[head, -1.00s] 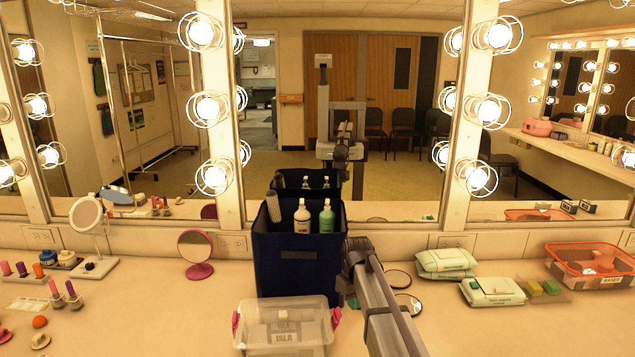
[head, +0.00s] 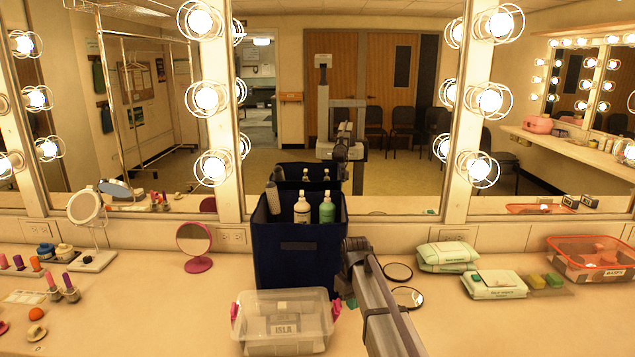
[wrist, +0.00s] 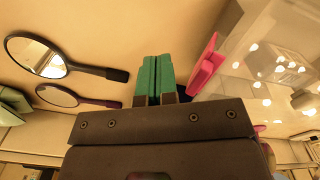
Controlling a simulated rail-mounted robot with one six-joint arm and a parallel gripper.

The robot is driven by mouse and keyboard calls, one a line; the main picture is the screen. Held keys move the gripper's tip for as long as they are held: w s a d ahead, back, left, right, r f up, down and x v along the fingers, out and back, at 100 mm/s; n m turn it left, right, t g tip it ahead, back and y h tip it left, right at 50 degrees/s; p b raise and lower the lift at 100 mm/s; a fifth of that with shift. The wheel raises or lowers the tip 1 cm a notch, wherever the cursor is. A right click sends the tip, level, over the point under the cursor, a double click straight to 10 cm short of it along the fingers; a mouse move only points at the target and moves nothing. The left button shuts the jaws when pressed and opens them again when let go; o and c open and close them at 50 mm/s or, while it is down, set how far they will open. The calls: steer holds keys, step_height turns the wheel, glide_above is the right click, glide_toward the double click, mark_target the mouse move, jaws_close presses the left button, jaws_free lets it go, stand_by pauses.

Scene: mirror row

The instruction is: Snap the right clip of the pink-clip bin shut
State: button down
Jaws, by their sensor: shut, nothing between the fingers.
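The pink-clip bin (head: 284,338) is a clear lidded box with a label reading "ISLA", at the front centre of the counter. Its right clip (head: 337,309) is pink and sticks out from the bin's right side; its left clip (head: 235,312) shows at the other side. In the wrist view the right clip (wrist: 205,64) stands tilted outward beside the clear bin wall (wrist: 262,60). My gripper (wrist: 154,62) has green fingertips held together and empty. It is just beside the clip on its outer side, with a small gap visible. In the head view my arm hides most of the gripper.
A dark blue caddy (head: 298,262) with bottles stands right behind the bin. Two hand mirrors (head: 407,297) lie right of my arm. A pink round mirror (head: 194,240) stands at left.

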step_height(320, 180, up, 7)
steer(key=a+p, duration=0.1)
steer(key=p, duration=0.5)
steer(key=shift+a+f, duration=0.2)
steer(key=shift+a, duration=0.2)
stand_by(0.3)
steer(key=shift+s, duration=0.1)
steer(key=s+d+m, duration=0.3)
steer(key=s+d, duration=0.1)
steer(key=s, duration=1)
steer(key=s+d+m, duration=0.2)
steer(key=s+d, duration=0.3)
steer(key=s, duration=0.9)
steer(key=shift+s+m, duration=0.35)
steer(key=shift+m, duration=0.05)
